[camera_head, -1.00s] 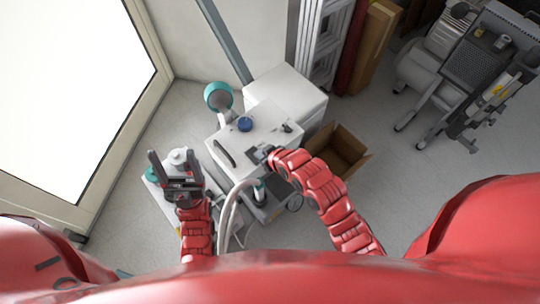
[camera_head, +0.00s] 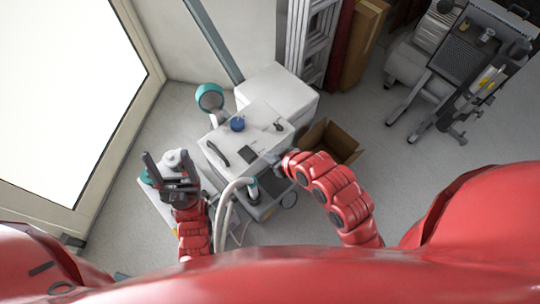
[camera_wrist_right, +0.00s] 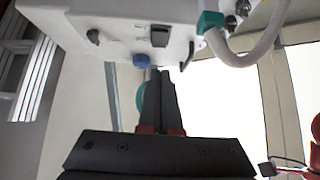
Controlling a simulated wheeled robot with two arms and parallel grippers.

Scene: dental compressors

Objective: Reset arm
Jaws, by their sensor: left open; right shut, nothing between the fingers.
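My left gripper (camera_head: 168,168) is open and empty, raised at the left of the head view, its two dark fingers apart. My right gripper (camera_head: 276,158) is at the right edge of the white dental compressor unit (camera_head: 232,136). In the right wrist view my right gripper (camera_wrist_right: 158,76) has its fingers together with nothing between them. The unit's white face (camera_wrist_right: 120,18) fills the top of that view, behind the fingertips; contact cannot be told. The unit carries a blue knob (camera_head: 237,124), a black handle (camera_head: 217,153) and a dark square switch (camera_head: 248,154).
An open cardboard box (camera_head: 330,142) stands on the floor right of the unit. A pale hose (camera_head: 222,205) rises in front. A white cabinet (camera_head: 280,92) stands behind. A grey compressor machine (camera_head: 455,65) is at the far right. Floor between is clear.

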